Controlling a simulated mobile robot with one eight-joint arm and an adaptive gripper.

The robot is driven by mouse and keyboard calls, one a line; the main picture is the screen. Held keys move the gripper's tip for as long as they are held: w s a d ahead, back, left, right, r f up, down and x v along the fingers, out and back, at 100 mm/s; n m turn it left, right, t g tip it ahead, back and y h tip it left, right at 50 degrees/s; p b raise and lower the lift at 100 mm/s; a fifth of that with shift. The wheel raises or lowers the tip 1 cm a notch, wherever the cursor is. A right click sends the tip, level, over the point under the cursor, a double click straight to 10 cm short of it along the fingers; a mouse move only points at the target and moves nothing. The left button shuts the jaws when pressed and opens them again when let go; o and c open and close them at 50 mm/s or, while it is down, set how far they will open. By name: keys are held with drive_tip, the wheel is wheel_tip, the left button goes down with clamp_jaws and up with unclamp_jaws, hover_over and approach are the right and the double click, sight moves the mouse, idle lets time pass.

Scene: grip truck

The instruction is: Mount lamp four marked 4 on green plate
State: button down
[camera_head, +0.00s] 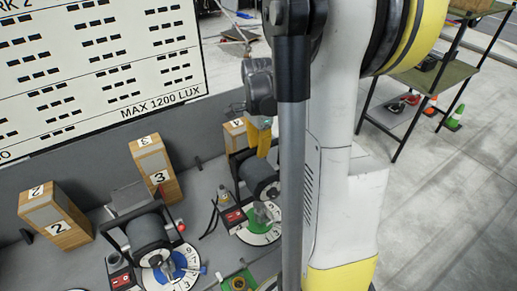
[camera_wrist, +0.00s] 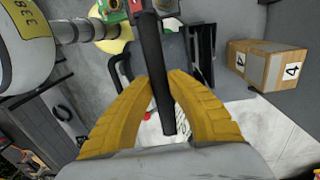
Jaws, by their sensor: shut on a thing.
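My gripper (camera_head: 258,140) has its yellow fingers down in front of the box marked 4 (camera_head: 235,133). In the wrist view the fingers (camera_wrist: 160,95) are closed around a black bar (camera_wrist: 158,85), which runs between them. I cannot tell whether this bar is part of lamp four. The box marked 4 also shows at the right of the wrist view (camera_wrist: 270,66). A green plate (camera_head: 238,282) with a brass-coloured fitting lies at the bottom of the head view, partly cut off. A green plate edge (camera_wrist: 117,14) shows at the top of the wrist view.
Wooden boxes marked 2 (camera_head: 56,215) and 3 (camera_head: 156,167) stand along the back wall. A black drum device (camera_head: 148,235) with a blue dial stands at left. Another drum (camera_head: 259,177) and a green-sectored dial (camera_head: 262,220) sit below my gripper. My arm hides the area to their right.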

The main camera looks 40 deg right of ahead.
sight(259, 166)
drive_tip(key=shift+f+b, duration=0.35)
drive_tip(key=shift+b, duration=0.05)
drive_tip(key=shift+f+b, duration=1.3)
drive_tip(key=shift+f, duration=0.3)
drive_tip(key=c, duration=1.3)
unclamp_jaws()
drive_tip(key=r, duration=1.2)
drive_tip(key=shift+w+d, duration=0.1)
drive_tip(key=shift+w, duration=0.1)
